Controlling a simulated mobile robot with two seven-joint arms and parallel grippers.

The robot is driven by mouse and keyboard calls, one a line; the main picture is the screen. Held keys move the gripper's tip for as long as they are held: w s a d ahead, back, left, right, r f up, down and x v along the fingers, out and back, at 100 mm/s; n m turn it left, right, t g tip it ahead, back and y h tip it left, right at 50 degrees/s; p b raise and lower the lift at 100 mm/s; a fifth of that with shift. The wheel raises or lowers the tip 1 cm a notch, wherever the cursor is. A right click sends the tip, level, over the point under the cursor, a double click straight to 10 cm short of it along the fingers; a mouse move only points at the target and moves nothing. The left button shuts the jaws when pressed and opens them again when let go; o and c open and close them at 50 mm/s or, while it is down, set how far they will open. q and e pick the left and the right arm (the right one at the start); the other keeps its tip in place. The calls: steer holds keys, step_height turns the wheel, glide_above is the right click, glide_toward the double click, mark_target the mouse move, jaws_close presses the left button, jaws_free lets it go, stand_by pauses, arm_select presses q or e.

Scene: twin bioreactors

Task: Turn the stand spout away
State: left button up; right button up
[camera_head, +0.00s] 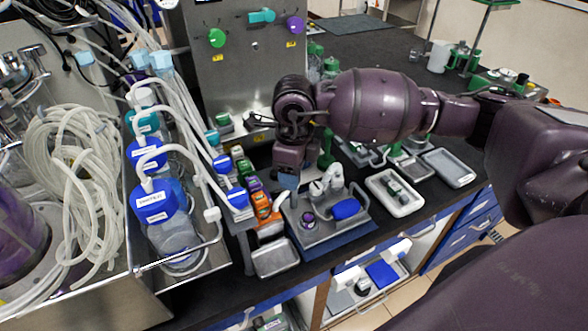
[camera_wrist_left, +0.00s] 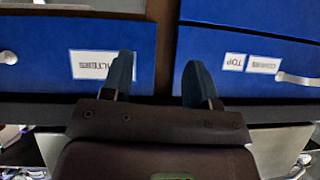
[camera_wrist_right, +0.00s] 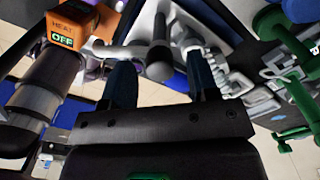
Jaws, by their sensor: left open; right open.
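A metal stand (camera_head: 316,222) with a white and grey upright fitting (camera_head: 328,186) stands on the bench. My right gripper (camera_head: 287,182) points down just left of that fitting. In the right wrist view, the right gripper (camera_wrist_right: 160,75) is open. A grey tube that looks like the spout (camera_wrist_right: 158,62) shows between its fingers, with a level arm joining from the left. I cannot tell whether either finger touches it. My left gripper (camera_wrist_left: 158,85) is open and empty, facing blue drawer fronts; the head view does not show it.
An orange heater block (camera_wrist_right: 72,32) shows close to the right gripper. Blue-capped bottles (camera_head: 163,205) and coiled tubing (camera_head: 75,170) crowd the left. Grey trays (camera_head: 448,167) lie to the right on the black bench. Blue drawers (camera_wrist_left: 250,60) face my left gripper.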

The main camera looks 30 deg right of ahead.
arm_select(q)
steer(key=shift+s+r+p, duration=0.1)
steer(key=shift+s+p, duration=0.1)
steer(key=shift+p, duration=0.1)
arm_select(e)
step_height(320, 180, up, 11)
steer(key=shift+f, duration=0.15)
arm_select(q)
steer(key=shift+w, duration=0.1)
stand_by(0.4)
